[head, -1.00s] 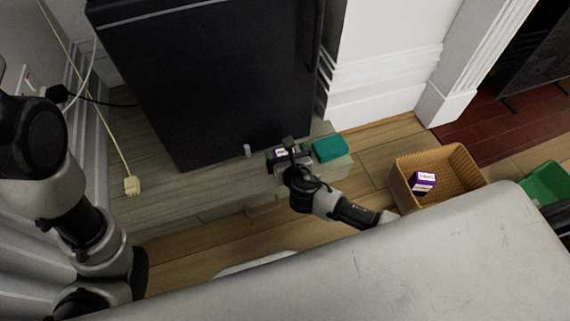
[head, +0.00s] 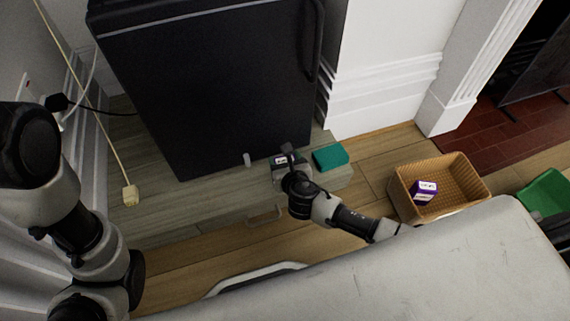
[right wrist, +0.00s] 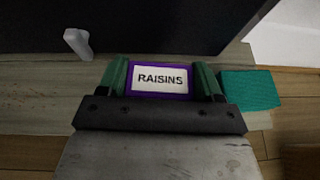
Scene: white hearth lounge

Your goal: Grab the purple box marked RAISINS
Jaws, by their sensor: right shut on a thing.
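The purple box with a white RAISINS label (right wrist: 159,78) shows between the two green-padded fingers of my right gripper (right wrist: 162,80) in the right wrist view. The fingers are shut on its sides. In the head view the box (head: 280,160) is partly hidden by my right gripper (head: 283,164), above the low wooden cabinet (head: 210,190) in front of the black fridge. I cannot tell whether the box touches the surface. Another purple box with a white label (head: 424,191) lies in the wicker basket (head: 398,191); its text is too small to read. My left gripper is out of view.
A teal box (head: 331,157) lies just right of my right gripper. A small pale upright object (head: 247,159) stands to its left, near the black fridge (head: 215,90). A green bin (head: 546,191) is at the far right.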

